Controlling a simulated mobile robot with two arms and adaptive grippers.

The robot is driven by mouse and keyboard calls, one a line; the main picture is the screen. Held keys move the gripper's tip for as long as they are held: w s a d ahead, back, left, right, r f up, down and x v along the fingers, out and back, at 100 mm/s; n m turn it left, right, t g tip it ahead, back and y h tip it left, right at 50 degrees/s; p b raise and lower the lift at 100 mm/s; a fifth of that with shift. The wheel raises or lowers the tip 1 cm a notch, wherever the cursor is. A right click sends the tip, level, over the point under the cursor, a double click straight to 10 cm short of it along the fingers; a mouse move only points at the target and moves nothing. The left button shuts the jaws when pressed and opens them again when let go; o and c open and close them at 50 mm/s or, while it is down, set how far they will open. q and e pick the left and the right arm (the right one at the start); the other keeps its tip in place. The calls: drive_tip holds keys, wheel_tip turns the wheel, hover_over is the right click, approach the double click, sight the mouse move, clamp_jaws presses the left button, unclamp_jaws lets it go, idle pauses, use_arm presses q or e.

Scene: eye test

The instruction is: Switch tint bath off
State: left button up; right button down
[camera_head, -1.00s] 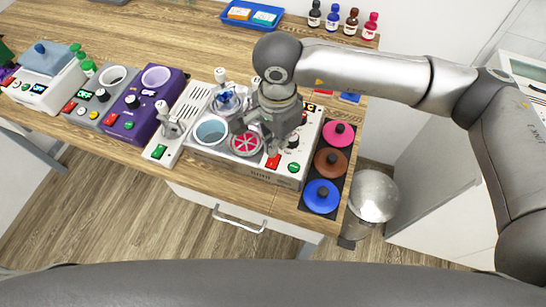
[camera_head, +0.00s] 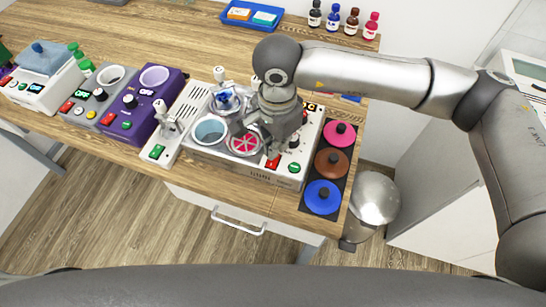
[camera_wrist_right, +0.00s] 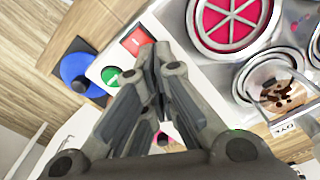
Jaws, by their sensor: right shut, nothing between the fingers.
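A white bath unit with several round wells (camera_head: 257,171), which I take for the tint bath, stands near the table's front edge. On its front right are a red switch (camera_head: 272,162), a green button (camera_head: 294,168) and a black knob. The red switch (camera_wrist_right: 136,41) and green button (camera_wrist_right: 112,76) also show in the right wrist view. My right gripper (camera_head: 266,143) is shut and empty over the unit. Its fingertips (camera_wrist_right: 152,52) appear beside the red switch; I cannot tell whether they touch it. My left gripper is not in view.
A white slotted unit (camera_head: 180,122), a purple unit (camera_head: 134,117) and other devices stand to the left. A black strip with pink, brown and blue lids (camera_head: 322,197) lies right. Bottles (camera_head: 332,17) and a blue tray (camera_head: 252,14) stand at the back.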

drive_tip(key=shift+f, duration=0.15)
wheel_tip(320, 180, up, 7)
drive_tip(key=p, duration=0.1)
idle(0.8)
